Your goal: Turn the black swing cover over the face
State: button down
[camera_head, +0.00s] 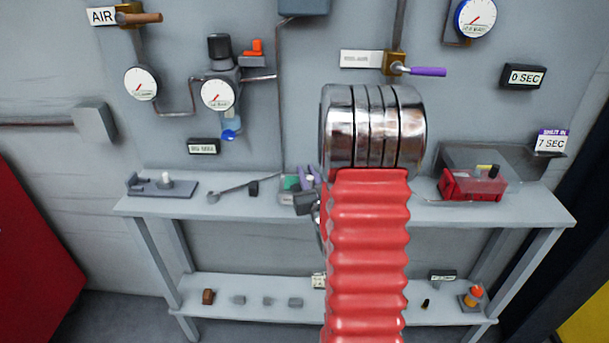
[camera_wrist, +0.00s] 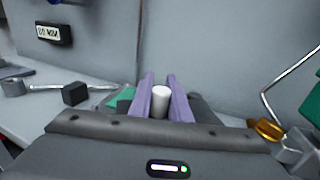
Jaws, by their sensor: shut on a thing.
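My gripper (camera_wrist: 160,98) shows in the wrist view as two purple fingers closed on a short white cylinder (camera_wrist: 160,102). In the head view my arm hides most of the gripper, and only a bit of purple (camera_head: 309,179) shows at the bench. A green part (camera_wrist: 121,97) lies just left of the fingers, with a dark piece beside it; the green also shows in the head view (camera_head: 290,183). A black block (camera_wrist: 75,93) sits further left on the bench. I cannot tell which dark part is the swing cover, and its face is not clear.
A brass part (camera_wrist: 267,129) is right of the fingers.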

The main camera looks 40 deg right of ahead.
aim_at(312, 183)
jog(key=shift+d+r, duration=0.15)
jog(key=shift+d, duration=0.1)
jog(key=c, duration=1.7)
grip_release()
jog(key=shift+o, duration=0.2)
jog(key=shift+a, duration=0.1)
jog(key=shift+s, duration=0.1)
jog(key=shift+v, duration=3.7)
